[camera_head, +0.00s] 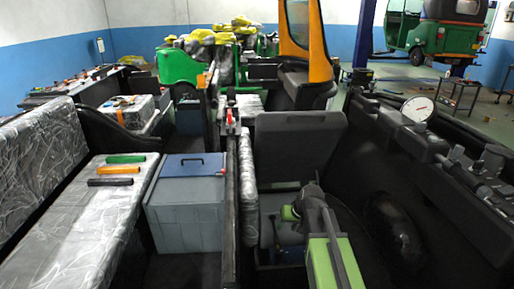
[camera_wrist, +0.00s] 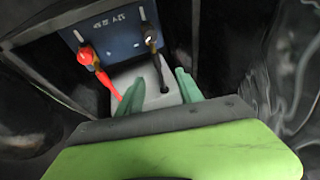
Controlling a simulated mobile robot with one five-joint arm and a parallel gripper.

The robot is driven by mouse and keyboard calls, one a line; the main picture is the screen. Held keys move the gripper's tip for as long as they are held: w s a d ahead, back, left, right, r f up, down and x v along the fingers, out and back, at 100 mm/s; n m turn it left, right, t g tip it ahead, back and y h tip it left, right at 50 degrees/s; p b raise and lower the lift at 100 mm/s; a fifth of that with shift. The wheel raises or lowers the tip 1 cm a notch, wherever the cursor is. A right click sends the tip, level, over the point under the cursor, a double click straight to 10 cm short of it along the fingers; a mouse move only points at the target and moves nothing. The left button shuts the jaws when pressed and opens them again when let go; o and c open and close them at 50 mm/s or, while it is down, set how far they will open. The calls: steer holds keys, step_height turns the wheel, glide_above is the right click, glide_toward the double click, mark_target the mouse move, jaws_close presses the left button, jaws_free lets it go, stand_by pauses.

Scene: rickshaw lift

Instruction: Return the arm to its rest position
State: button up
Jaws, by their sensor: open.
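My arm (camera_head: 332,258), green and dark grey, reaches forward and bends down into an open black compartment of the rickshaw in the head view. My gripper's fingertips are not clearly seen there. In the wrist view my gripper (camera_wrist: 159,90) is open, its two green fingers apart with nothing held between them. A blue battery (camera_wrist: 112,40) with a red terminal clamp (camera_wrist: 86,57) and a black one (camera_wrist: 151,40) lies just beyond the fingers. A red cable and a black cable run from the clamps toward the gripper. A pale surface shows between the fingers.
A raised grey lid (camera_head: 298,140) stands behind the compartment. On the left are a grey toolbox (camera_head: 188,205) and a plastic-wrapped seat (camera_head: 85,225) with green, orange and black bars. A ledge with a gauge (camera_head: 417,109) runs along the right.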

steer(key=s+a+f+g+h, duration=0.2)
steer(key=s+g, duration=0.2)
steer(key=s, duration=1.1)
step_height(320, 180, up, 15)
steer(key=p, duration=1.5)
steer(key=shift+s+d+f, duration=0.15)
steer(key=shift+s+d, duration=0.1)
steer(key=shift+c, duration=0.4)
steer(key=shift+c, duration=0.3)
